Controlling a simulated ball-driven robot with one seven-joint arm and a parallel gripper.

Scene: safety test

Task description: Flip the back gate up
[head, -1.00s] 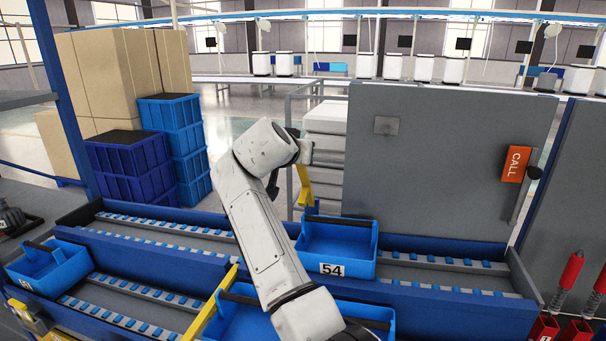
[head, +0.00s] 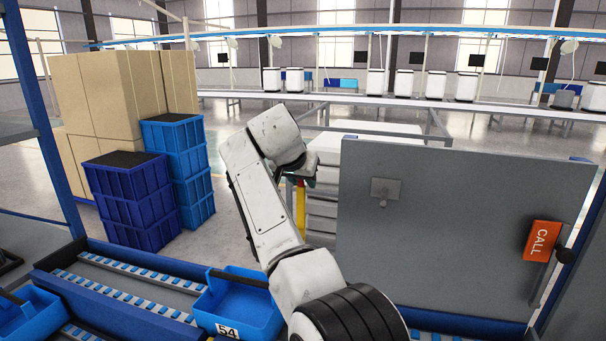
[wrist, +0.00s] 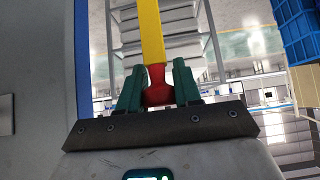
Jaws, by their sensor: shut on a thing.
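My gripper (head: 299,181) is at the end of my white arm, in front of the gap left of the grey panel. In the wrist view its green fingers (wrist: 157,88) are shut on a red knob (wrist: 155,72) at the end of a yellow bar (wrist: 151,30). The bar appears to be the back gate. In the head view the yellow bar (head: 300,212) stands about upright below the gripper. Its lower end is hidden behind my arm.
A blue bin marked 54 (head: 236,306) sits on the roller rack left of my arm. A grey panel (head: 440,235) with an orange CALL sign (head: 542,241) stands on the right. Stacked blue crates (head: 130,200) and cardboard boxes (head: 110,95) stand on the left.

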